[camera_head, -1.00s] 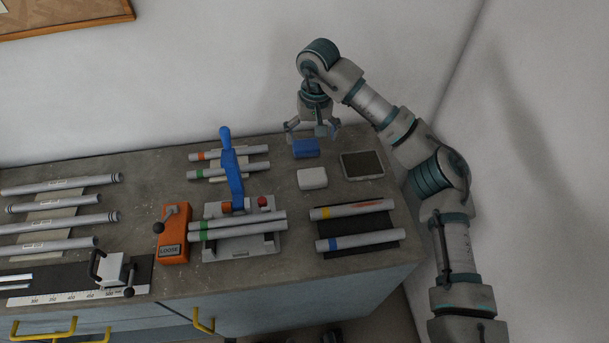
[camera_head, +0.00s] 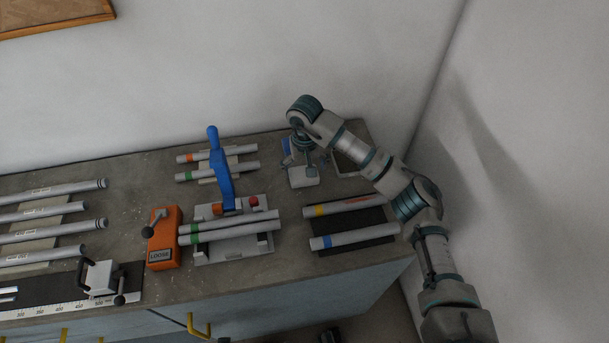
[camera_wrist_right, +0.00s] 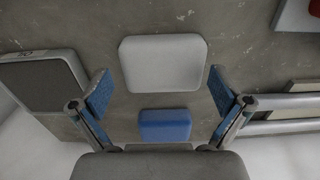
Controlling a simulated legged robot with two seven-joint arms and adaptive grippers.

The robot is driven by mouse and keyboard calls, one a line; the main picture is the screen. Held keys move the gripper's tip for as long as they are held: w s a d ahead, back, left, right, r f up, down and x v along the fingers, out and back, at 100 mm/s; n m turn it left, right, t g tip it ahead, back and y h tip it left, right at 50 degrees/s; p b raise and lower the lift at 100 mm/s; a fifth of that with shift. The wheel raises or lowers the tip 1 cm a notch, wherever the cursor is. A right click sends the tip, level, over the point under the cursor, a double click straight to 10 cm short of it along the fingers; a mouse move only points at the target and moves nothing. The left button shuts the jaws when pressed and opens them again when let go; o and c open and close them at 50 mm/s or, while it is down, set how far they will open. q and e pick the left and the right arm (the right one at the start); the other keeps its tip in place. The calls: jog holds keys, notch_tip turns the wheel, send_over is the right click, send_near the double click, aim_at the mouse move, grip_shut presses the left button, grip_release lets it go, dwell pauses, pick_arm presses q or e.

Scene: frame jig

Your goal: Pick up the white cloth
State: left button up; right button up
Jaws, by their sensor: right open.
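The white cloth (camera_head: 304,179) is a folded, rounded block lying on the grey bench top. It also shows whole in the right wrist view (camera_wrist_right: 163,63), just beyond my fingertips. My right gripper (camera_head: 303,163) is low over the bench, at the cloth's back edge in the head view. In the wrist view my right gripper (camera_wrist_right: 160,92) is open and empty, its blue-padded fingers spread wider than the cloth. Whether the fingers touch the bench cannot be told. My left gripper is out of view.
A blue block (camera_wrist_right: 165,124) lies close behind the cloth, between my fingers' bases. A dark-topped tray (camera_wrist_right: 38,85) is beside it. Tubes on a black mat (camera_head: 380,232), a clamp with a blue handle (camera_head: 221,170) and an orange block (camera_head: 163,240) stand nearby.

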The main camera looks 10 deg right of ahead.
aim_at(304, 172)
jog(key=shift+a+f, duration=0.1)
jog(key=shift+f, duration=0.55)
jog(key=shift+a+f, duration=0.15)
jog(key=c, duration=0.6)
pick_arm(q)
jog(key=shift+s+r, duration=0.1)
pick_arm(e)
jog(key=shift+c, duration=1)
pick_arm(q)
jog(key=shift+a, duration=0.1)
pick_arm(e)
notch_tip(304, 172, up, 10)
jog(key=shift+f, duration=0.25)
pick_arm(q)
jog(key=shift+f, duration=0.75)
pick_arm(e)
jog(key=shift+r, duration=0.3)
